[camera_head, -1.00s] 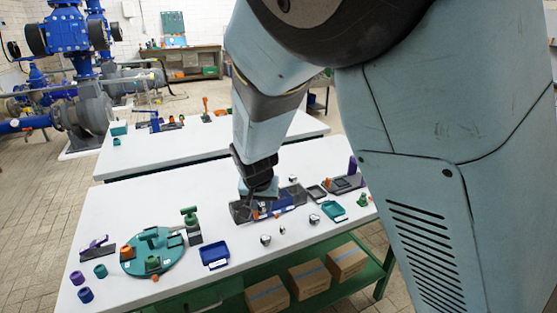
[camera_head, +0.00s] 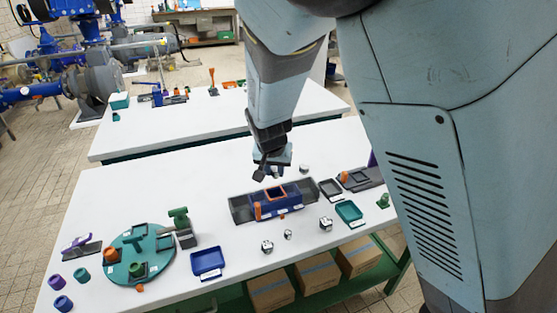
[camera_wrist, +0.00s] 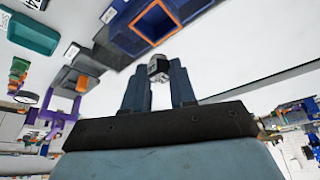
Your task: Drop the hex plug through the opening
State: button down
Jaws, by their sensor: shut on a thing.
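The hex plug (camera_wrist: 158,66) is a small grey metal piece with a dark side, held between my fingertips in the wrist view. My gripper (camera_wrist: 159,77) is shut on it. In the head view my gripper (camera_head: 272,171) hangs above the table, just behind the blue box; the plug is mostly hidden there. The opening is a square hole with an orange rim (camera_head: 283,190) in the top of the blue box (camera_head: 280,206). In the wrist view the orange rim (camera_wrist: 136,27) lies beyond the plug, apart from it.
The box sits on a dark grey base (camera_head: 240,209). Several metal pieces lie around it, one (camera_head: 267,246) in front. A blue tray (camera_head: 208,263), a teal tray (camera_head: 349,211) and a green round plate (camera_head: 158,265) stand nearby.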

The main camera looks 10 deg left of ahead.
aim_at(275, 187)
jog(key=shift+f, duration=3.35)
jog(key=c, duration=0.9)
grip_release()
jog(key=shift+o, duration=0.4)
jog(key=shift+s+r, duration=0.15)
jog(key=shift+r, duration=3.35)
